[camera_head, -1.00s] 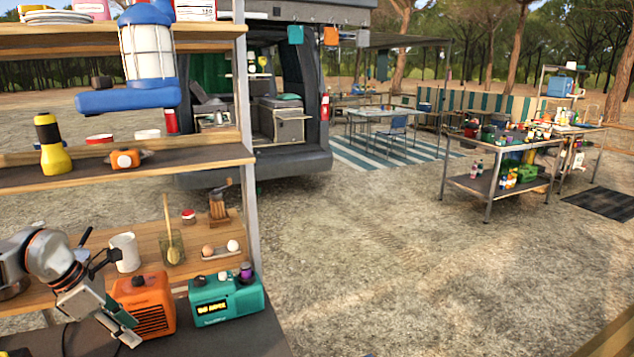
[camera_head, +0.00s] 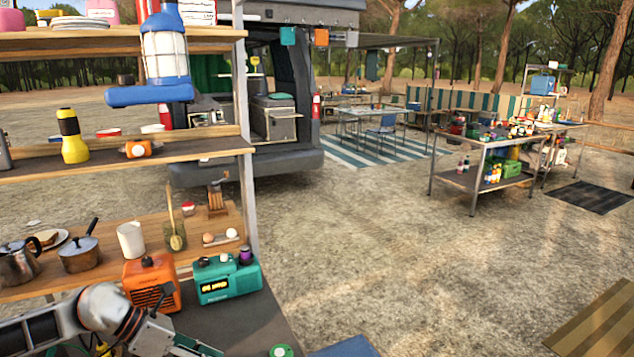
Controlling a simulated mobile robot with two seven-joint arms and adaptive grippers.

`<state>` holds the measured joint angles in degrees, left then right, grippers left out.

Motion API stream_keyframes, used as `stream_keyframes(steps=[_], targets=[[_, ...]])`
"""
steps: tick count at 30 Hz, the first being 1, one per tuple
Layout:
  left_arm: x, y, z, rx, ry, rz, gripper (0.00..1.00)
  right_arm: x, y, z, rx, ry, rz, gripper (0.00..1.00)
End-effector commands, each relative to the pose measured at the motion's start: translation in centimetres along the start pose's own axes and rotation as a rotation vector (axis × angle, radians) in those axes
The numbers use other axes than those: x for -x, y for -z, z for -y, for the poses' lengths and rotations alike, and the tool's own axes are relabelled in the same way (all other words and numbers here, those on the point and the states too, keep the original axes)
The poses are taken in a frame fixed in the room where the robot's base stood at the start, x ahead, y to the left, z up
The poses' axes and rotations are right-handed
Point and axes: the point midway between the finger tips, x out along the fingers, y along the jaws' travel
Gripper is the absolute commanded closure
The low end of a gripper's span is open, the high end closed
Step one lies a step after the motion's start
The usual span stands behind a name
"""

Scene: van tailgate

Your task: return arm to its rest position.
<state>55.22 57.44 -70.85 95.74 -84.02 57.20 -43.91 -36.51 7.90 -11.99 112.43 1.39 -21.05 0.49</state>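My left arm comes in from the lower left, low in front of the shelf unit. Its gripper (camera_head: 192,346) is at the bottom edge of the head view, in front of and below the orange box (camera_head: 152,283) and the teal radio-like box (camera_head: 227,279). The finger ends are small and partly cut off, so I cannot tell whether they are open or shut. I see nothing clearly held in them. My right arm and gripper are out of view.
A pot (camera_head: 80,252), kettle (camera_head: 17,263) and white mug (camera_head: 130,240) stand below. Open ground lies right, before the van and a metal table (camera_head: 470,182).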

Motion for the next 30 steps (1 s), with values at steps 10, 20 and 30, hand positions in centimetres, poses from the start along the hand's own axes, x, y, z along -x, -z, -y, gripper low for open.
stream_keyframes(steps=[10, 20, 30], targets=[[-10.0, -5.9, 12.6, 0.55, 0.4, 0.429, 0.67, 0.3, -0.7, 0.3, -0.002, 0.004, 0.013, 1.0], [-11.2, -5.8, 12.5, 1.325, 0.616, 0.784, 0.67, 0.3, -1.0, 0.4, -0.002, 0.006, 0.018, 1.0], [-12.4, 8.6, 6.9, 2.261, 0.613, 1.088, 0.67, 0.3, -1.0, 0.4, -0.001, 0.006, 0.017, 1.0]])
